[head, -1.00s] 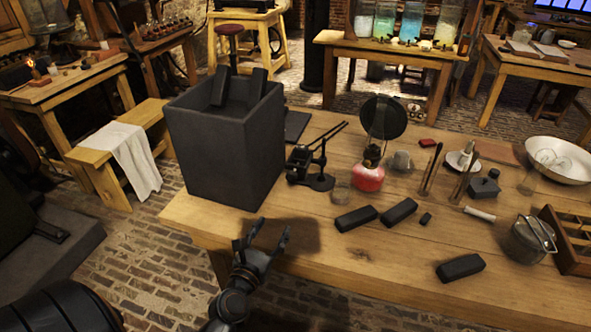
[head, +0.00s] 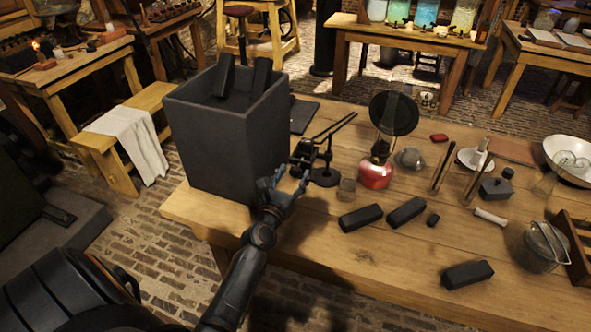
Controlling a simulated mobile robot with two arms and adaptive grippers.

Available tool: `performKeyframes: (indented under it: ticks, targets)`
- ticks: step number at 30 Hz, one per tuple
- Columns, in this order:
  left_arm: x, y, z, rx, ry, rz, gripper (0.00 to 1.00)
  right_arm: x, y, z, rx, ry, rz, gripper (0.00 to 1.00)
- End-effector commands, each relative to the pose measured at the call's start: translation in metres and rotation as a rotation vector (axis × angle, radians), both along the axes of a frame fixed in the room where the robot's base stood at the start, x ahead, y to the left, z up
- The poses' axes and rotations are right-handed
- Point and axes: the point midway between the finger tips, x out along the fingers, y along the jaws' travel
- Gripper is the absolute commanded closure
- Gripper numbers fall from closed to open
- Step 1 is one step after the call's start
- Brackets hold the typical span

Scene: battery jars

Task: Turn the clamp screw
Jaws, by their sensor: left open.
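A small black clamp stand (head: 326,175) with two thin rods angling up to the right stands on the wooden table, right of the big dark box. Its clamp screw is too small to make out. My left gripper (head: 291,179) is open at the near left of the stand, its fingers pointing at the dark clamp block (head: 303,152). The fingertips overlap the lower part of the block in the picture; I cannot tell whether they touch. Nothing shows between the fingers. My right gripper is not in view.
The tall dark box (head: 225,145) with black bars stands close left of my gripper. A small glass (head: 346,190) and a red burner (head: 375,174) stand just right of the stand. Black blocks (head: 360,217) lie nearer. The table's front middle is clear.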

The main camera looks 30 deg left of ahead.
Motion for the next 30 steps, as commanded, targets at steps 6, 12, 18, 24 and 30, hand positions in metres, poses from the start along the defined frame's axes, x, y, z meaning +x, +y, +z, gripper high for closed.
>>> performKeyframes:
  ticks: [6, 12, 18, 24, 30]
  targets:
    - [0.02, 0.004, 0.0, 0.0, 0.001, -0.001, 0.45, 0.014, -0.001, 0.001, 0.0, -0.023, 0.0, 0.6]
    - [0.022, 0.005, -0.001, 0.0, 0.001, -0.001, 0.45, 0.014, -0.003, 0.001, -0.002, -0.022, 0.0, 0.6]
    - [0.022, 0.005, -0.001, 0.0, 0.001, -0.001, 0.61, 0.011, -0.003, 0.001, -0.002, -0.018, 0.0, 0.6]
    - [0.022, 0.005, -0.001, 0.0, 0.001, -0.001, 1.0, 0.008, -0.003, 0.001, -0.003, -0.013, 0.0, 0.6]
    - [0.022, 0.005, -0.001, 0.009, 0.003, -0.001, 1.0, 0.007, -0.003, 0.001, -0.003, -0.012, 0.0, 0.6]
